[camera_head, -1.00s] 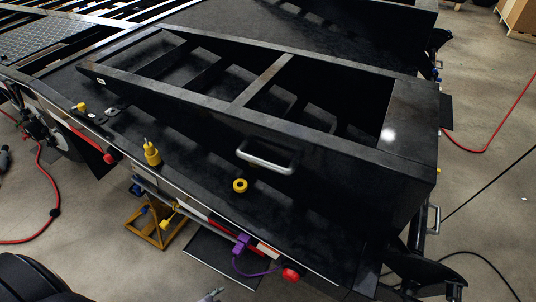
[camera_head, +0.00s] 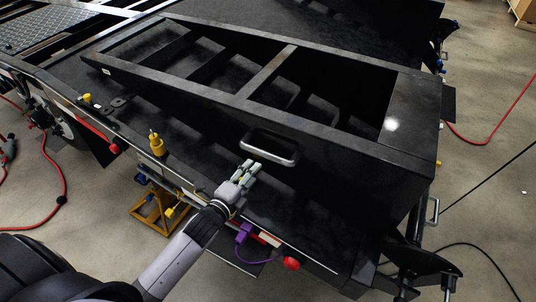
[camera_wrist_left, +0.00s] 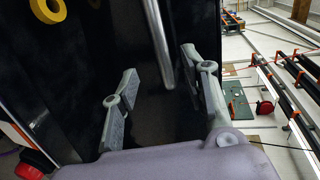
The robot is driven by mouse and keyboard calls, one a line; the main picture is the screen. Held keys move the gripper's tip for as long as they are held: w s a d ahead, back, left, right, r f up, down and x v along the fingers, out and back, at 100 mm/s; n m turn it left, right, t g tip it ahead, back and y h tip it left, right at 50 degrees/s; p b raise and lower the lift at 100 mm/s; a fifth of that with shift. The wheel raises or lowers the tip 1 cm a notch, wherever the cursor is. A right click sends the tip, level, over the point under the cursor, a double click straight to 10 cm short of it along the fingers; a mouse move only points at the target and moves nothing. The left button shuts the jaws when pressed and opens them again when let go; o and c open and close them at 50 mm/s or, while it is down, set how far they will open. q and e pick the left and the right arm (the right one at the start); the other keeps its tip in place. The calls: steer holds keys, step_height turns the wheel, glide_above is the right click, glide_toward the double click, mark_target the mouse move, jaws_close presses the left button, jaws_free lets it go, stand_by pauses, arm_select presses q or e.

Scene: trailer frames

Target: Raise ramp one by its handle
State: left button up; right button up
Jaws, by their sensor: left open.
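Ramp one (camera_head: 330,145) is a black wedge-shaped frame with open compartments, lying on the dark trailer deck. Its silver handle (camera_head: 269,148) is a U-shaped bar on the near side face. My left gripper (camera_head: 249,171) is open just below and left of the handle in the head view, apart from it. In the left wrist view the gripper's two fingers (camera_wrist_left: 160,92) are spread with nothing between them, and the handle bar (camera_wrist_left: 159,45) runs in from the top, ahead of the fingers. My right gripper is not in view.
A yellow fitting (camera_head: 157,145) stands on the deck to the left. A yellow ring (camera_wrist_left: 48,10) shows in the left wrist view. A purple connector (camera_head: 244,233) and a red light (camera_head: 292,264) are on the trailer's near edge. A yellow stand (camera_head: 150,212) is on the floor.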

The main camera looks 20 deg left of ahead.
mark_target(266, 157)
arm_select(q)
steer(key=x, duration=1.1)
steer(key=shift+w, duration=0.25)
jaws_close()
stand_by(0.3)
